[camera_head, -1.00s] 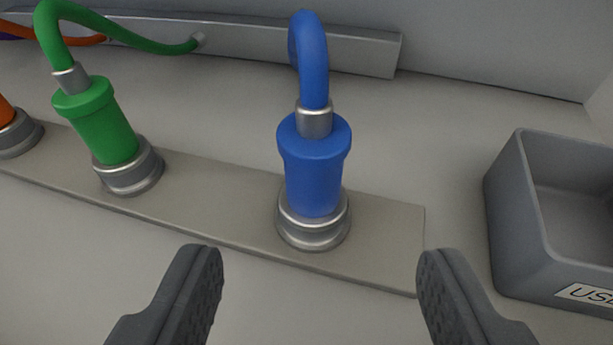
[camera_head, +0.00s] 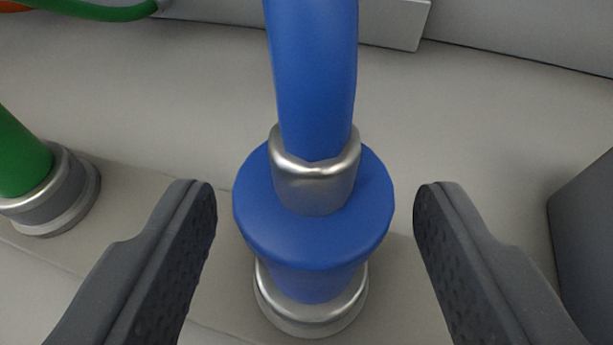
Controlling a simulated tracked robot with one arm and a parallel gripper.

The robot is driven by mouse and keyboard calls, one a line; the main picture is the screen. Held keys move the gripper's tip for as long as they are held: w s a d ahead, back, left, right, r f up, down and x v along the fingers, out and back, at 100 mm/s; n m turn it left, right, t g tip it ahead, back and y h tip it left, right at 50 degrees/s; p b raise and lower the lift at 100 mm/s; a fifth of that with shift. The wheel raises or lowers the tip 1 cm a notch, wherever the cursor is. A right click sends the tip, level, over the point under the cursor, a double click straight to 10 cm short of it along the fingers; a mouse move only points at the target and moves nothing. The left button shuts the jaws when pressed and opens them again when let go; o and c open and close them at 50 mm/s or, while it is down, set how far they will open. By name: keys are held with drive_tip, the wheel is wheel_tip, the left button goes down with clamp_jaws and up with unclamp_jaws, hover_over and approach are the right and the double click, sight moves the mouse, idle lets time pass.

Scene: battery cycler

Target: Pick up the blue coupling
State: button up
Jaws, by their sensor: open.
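The blue coupling (camera_head: 314,235) stands upright in a metal socket (camera_head: 311,311) on a flat strip. A metal collar (camera_head: 315,177) sits at its top, and a thick blue hose (camera_head: 315,75) rises from it out of the frame. My gripper (camera_head: 315,205) is open. One finger is on the left of the coupling and one on the right, with a gap on each side. The left finger looks closer to the coupling's flange than the right one. Neither finger appears to touch it.
A grey bin (camera_head: 590,245) is at the right edge.

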sight(313, 200)
drive_tip(key=shift+x, duration=1.75)
drive_tip(key=shift+f, duration=0.1)
drive_tip(key=c, duration=1.1)
drive_tip(key=shift+o, duration=0.2)
drive_tip(key=shift+r, duration=1.45)
drive_tip(key=s+a+r+p, duration=0.1)
drive_tip(key=s+a+r, duration=0.1)
drive_tip(key=s, duration=1.4)
drive_tip(key=shift+p, duration=0.4)
